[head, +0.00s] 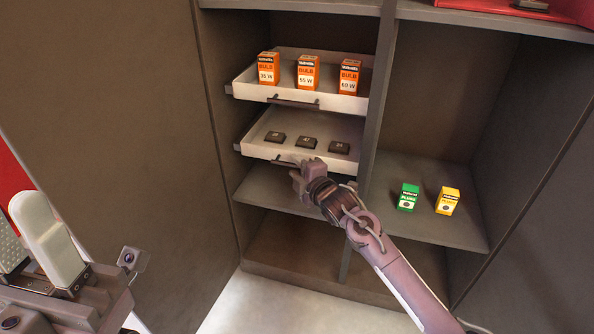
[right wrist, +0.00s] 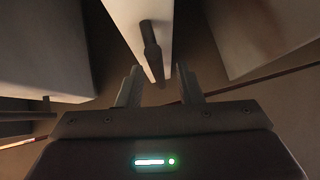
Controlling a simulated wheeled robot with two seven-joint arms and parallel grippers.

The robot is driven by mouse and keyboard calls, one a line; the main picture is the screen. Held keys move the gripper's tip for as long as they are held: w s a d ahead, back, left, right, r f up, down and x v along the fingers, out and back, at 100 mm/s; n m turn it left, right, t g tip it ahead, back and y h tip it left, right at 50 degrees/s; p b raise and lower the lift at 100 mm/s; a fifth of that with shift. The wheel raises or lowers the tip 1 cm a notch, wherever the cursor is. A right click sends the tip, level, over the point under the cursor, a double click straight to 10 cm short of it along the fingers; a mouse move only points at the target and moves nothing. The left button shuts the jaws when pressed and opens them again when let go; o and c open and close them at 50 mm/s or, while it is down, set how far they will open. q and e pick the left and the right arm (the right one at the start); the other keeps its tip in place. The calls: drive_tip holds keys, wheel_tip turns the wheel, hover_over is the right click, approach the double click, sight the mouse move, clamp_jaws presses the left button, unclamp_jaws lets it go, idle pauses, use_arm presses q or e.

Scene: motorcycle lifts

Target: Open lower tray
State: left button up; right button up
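The lower tray (head: 256,145) is a white drawer in the cabinet, pulled out, with several small dark blocks in a row inside. Its dark bar handle (head: 284,161) is on the front face. My right gripper (head: 296,176) is just below and in front of that handle. In the right wrist view its fingers (right wrist: 159,92) are apart, with the end of the white tray front (right wrist: 166,35) and its dark handle (right wrist: 152,45) reaching toward the gap; contact is unclear. My left gripper (head: 28,245) is at lower left, its pads apart and empty.
The upper tray (head: 243,86), also out, sits above with three orange bulb boxes (head: 308,73). A divider (head: 376,100) stands close to the right of both trays. Green (head: 408,197) and yellow (head: 447,201) boxes stand on the right shelf (head: 385,216).

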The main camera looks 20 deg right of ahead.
clamp_jaws()
idle(0.5)
